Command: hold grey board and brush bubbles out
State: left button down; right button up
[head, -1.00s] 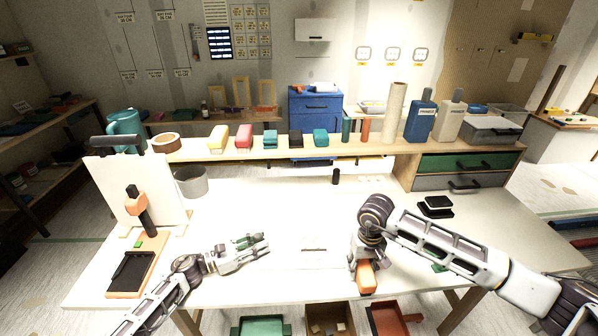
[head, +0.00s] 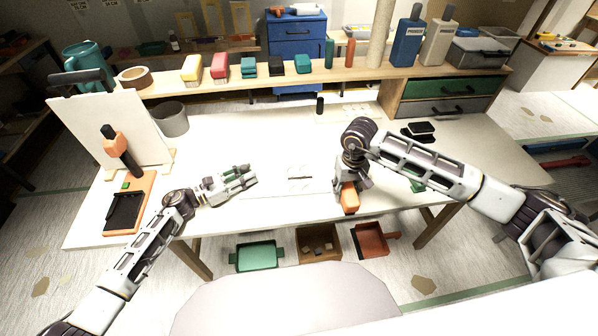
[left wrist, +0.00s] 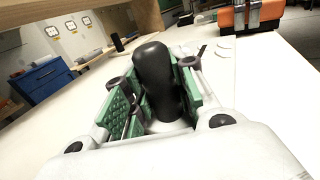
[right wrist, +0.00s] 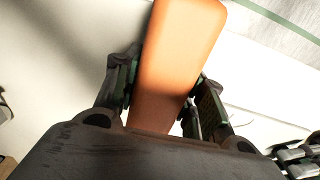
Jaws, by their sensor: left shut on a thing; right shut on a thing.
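My left gripper (head: 248,175) is low over the left-centre of the white table. In the left wrist view it is shut on a black rounded handle (left wrist: 155,75) between its green pads. Just right of it a pale flat board (head: 285,187) lies on the table, with a dark slot-like mark; its edges are faint, and I cannot tell whether the handle belongs to it. My right gripper (head: 348,184) is near the table's front edge, shut on an orange block-like tool (head: 350,199). The orange tool (right wrist: 178,60) also fills the middle of the right wrist view; any bristles are hidden.
A white upright panel (head: 90,120) and an orange-rimmed tray (head: 145,190) stand at the left. A grey cup (head: 171,118) is behind. A black pad (head: 419,129) lies at the right. The back shelf (head: 240,82) holds coloured blocks and bottles. The table's back middle is mostly clear.

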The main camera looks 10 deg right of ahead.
pick_arm(q)
jog(key=shift+s+f, duration=0.1)
jog(key=shift+f, duration=0.35)
jog(key=c, duration=1.1)
grip_release()
jog(key=shift+r, duration=0.1)
jog(key=shift+a, duration=0.15)
jog(key=shift+s+a, duration=0.2)
jog(key=shift+a, duration=0.3)
pick_arm(e)
jog(key=shift+w+d+f, duration=0.1)
pick_arm(q)
jog(key=v, duration=1)
jog(key=shift+s+a+r, duration=0.1)
jog(key=shift+s+a, duration=0.05)
jog(key=shift+a, duration=0.15)
jog(key=shift+s, duration=0.1)
